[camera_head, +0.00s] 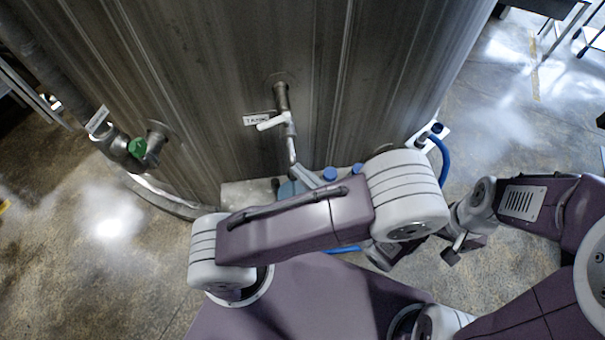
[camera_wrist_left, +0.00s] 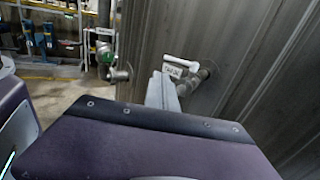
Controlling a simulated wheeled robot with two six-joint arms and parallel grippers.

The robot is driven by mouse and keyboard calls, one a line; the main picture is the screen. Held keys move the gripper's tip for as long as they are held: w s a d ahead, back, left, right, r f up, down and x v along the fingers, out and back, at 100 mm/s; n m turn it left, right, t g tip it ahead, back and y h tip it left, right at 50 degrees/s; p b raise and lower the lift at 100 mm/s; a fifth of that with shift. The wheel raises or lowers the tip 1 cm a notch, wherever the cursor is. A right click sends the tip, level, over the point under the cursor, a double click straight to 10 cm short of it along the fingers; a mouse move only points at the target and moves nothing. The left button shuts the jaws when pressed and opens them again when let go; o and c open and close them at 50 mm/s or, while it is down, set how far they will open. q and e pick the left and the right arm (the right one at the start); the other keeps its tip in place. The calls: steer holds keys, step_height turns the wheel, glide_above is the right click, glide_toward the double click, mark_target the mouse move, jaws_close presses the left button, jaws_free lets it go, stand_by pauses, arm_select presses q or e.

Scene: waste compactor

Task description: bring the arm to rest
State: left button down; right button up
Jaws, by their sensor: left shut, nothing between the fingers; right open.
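My left gripper (camera_head: 305,178) shows in the head view as a grey tip coming out past my left arm's purple link, which hides the rest of it. It is shut and empty, below the white-handled valve (camera_head: 273,122) on the metal tank (camera_head: 230,60). In the left wrist view, the grey fingers (camera_wrist_left: 162,92) stick up beyond my purple housing, just left of the same valve (camera_wrist_left: 182,66). Whether they touch it I cannot tell.
A green-marked valve (camera_head: 137,148) sits on a pipe at the tank's left. Blue-capped items (camera_head: 330,174) stand at the tank's foot, partly behind my left arm. A blue hose (camera_head: 441,157) curves at the right.

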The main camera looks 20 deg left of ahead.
arm_select(q)
steer(key=s+a+r+n+g, duration=0.2)
steer(key=a+r+n+g, duration=0.2)
steer(key=a+n+g, duration=0.5)
steer(key=s+a+f+n+g+h, duration=0.4)
steer(key=s+n+h, duration=0.2)
steer(key=s+h, duration=0.15)
steer(key=w+d+f+n+t+h, duration=0.5)
steer(key=w+d+n+t+h, duration=0.1)
steer(key=w+d+n+h, duration=0.2)
steer(key=shift+d+f+t+h, duration=0.4)
steer(key=shift+d+h, duration=0.15)
steer(key=shift+d, duration=0.45)
stand_by(4.5)
